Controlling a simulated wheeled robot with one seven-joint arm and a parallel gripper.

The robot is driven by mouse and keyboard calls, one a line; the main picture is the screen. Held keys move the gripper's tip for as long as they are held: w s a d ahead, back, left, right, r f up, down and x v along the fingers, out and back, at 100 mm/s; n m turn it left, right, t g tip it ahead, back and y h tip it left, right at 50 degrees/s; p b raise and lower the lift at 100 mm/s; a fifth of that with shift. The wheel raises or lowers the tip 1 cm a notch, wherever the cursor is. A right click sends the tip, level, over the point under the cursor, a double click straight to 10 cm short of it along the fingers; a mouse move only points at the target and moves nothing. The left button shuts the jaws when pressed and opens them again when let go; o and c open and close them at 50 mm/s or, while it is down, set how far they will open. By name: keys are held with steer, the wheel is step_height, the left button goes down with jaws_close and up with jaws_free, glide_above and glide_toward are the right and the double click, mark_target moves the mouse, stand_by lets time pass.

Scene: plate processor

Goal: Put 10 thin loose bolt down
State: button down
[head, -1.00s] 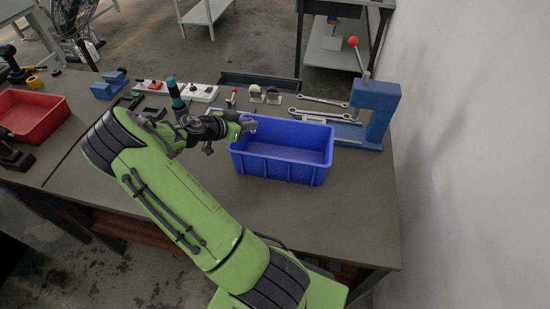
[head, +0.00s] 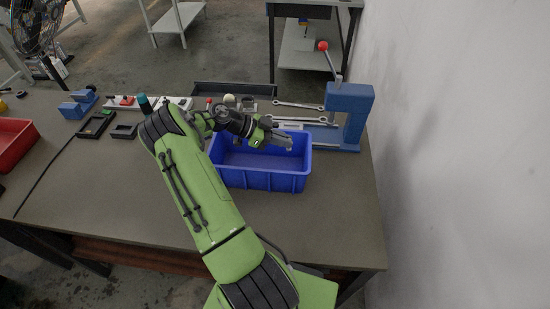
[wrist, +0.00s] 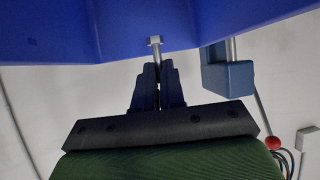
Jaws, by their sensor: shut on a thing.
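My gripper (head: 283,140) is over the blue bin (head: 262,181), towards its right back part in the head view. In the wrist view my gripper (wrist: 158,73) is shut on a thin grey bolt (wrist: 155,43), whose head sticks out beyond the fingertips. The bolt (head: 289,148) is only a small pale spot in the head view. The blue bin also fills the top of the wrist view (wrist: 100,30). My arm covers part of the bin's back left, and whether anything lies inside is unclear.
A blue press (head: 347,115) with a red-knobbed lever stands just right of the bin. Wrenches (head: 299,105) lie behind it. A red tray (head: 14,142) is at the far left. The table (head: 325,215) is clear in front and right of the bin.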

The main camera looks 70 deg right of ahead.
step_height(320, 180, down, 5)
steer(key=shift+r, duration=0.1)
steer(key=shift+f+b, duration=0.65)
steer(key=shift+b, duration=0.45)
steer(key=c, duration=1.2)
jaws_free()
steer(key=shift+r, duration=0.1)
